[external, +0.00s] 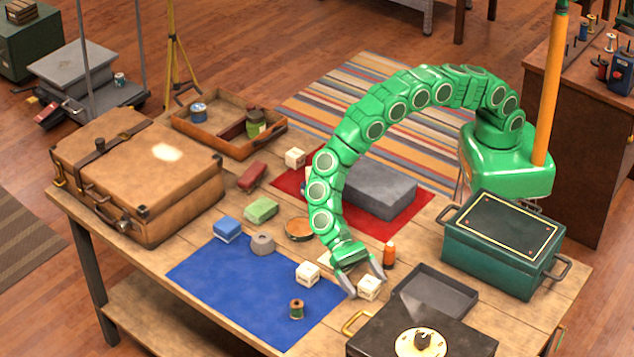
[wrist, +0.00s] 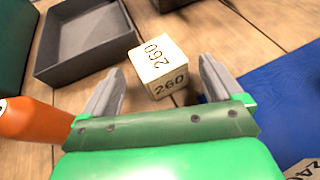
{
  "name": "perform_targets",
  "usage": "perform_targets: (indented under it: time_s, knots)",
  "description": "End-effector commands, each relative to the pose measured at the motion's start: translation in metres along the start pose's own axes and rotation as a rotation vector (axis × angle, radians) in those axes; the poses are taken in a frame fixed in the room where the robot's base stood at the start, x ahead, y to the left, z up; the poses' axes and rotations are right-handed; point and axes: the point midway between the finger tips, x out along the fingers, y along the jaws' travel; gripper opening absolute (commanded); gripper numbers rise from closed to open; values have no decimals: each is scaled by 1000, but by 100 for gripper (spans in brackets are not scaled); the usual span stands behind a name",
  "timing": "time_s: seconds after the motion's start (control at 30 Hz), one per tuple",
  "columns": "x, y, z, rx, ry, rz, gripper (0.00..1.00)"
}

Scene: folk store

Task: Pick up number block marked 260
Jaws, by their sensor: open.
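The number block (wrist: 160,66) is a cream cube marked 260 on its top and near side in the wrist view. In the external view a cream block (external: 368,288) sits on the wooden table at my gripper. My gripper (external: 363,287) is open and low over the table. In the wrist view its two fingers (wrist: 160,90) stand either side of the block, with a gap on each side. The block rests on the wood between and slightly beyond the fingertips. Another cream block (external: 307,273) sits on the blue mat, left of my gripper.
An orange bottle (external: 389,254) stands close beside my gripper. A dark tray (external: 436,291) lies to the right and a black case (external: 420,335) in front. The blue mat (external: 220,280) holds a thread spool (external: 296,309). A grey box (external: 380,188) lies behind my arm.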

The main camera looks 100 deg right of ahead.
Motion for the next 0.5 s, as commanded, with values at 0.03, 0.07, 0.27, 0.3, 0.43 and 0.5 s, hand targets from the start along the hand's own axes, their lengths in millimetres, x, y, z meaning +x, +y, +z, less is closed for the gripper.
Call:
perform_targets:
  time_s: [0.03,0.07,0.27,0.3,0.43,0.5]
  knots:
    - [5,0,0,0,1,1,93]
    - [7,0,0,-1,1,1,93]
    - [9,0,0,-1,0,0,93]
    - [9,0,0,0,0,1,93]
    - [9,0,0,0,0,1,75]
    - [9,0,0,0,0,1,64]
